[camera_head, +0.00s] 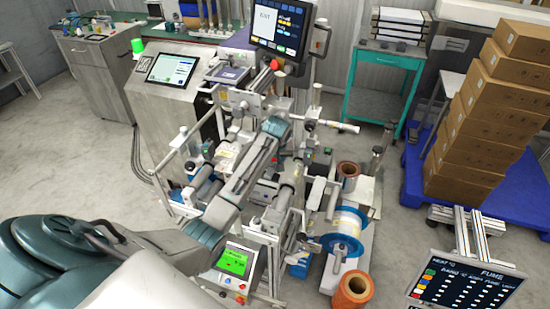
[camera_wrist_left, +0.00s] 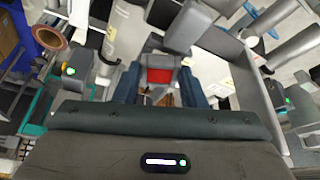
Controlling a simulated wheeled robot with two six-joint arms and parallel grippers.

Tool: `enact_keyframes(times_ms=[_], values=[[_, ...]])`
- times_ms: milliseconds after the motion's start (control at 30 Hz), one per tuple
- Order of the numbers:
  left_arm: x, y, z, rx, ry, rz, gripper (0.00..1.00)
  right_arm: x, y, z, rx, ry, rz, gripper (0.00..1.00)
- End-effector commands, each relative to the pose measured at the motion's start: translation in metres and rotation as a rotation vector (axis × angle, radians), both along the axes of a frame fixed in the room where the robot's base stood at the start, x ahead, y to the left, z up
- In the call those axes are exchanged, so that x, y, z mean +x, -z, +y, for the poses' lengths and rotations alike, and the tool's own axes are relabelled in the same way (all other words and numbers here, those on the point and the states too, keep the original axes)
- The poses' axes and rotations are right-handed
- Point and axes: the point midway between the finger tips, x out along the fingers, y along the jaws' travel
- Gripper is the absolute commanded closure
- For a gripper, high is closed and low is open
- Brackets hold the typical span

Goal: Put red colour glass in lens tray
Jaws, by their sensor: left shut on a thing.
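My left gripper (camera_head: 276,127) reaches from the lower left across the machine in the head view, its fingers over the machine's middle. In the left wrist view my left gripper (camera_wrist_left: 160,82) is shut on a small red colour glass (camera_wrist_left: 159,76), which shows as a red rectangle between the two dark fingers. The glass is hidden in the head view. I cannot make out the lens tray in either view. My right gripper is not in view.
A cluttered machine (camera_head: 240,165) with rollers, rods and posts surrounds my left gripper. A monitor (camera_head: 283,27) stands above it. A blue-flanged reel (camera_head: 343,232) and copper rolls (camera_head: 352,291) are at its right. Stacked cartons (camera_head: 490,115) stand farther right.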

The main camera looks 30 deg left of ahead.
Motion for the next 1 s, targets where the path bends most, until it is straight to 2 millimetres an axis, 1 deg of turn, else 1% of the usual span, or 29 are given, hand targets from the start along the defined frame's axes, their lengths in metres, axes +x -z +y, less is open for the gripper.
enact_keyframes(times_ms=[200,233,333,367,633,767,867,1000], values=[[0.0,0.004,0.0,0.0,0.0,0.0,0.88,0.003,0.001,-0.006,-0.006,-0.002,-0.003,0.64],[0.0,0.004,0.0,0.0,0.0,0.0,0.61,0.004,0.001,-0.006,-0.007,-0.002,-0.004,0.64],[0.0,0.003,0.0,0.0,0.0,0.0,0.41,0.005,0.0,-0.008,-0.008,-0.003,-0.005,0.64],[0.0,0.003,0.0,0.0,0.0,0.0,0.37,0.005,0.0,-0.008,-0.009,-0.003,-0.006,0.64],[0.0,0.003,0.0,0.0,0.0,0.0,0.37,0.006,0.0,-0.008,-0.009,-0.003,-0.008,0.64],[-0.002,-0.003,-0.002,0.0,0.0,-0.002,0.37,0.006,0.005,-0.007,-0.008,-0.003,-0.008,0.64],[-0.006,-0.016,-0.005,0.001,0.001,-0.004,0.37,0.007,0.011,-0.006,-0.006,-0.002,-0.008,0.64],[-0.015,-0.042,-0.012,0.001,0.001,-0.006,0.37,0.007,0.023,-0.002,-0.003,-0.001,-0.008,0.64]])
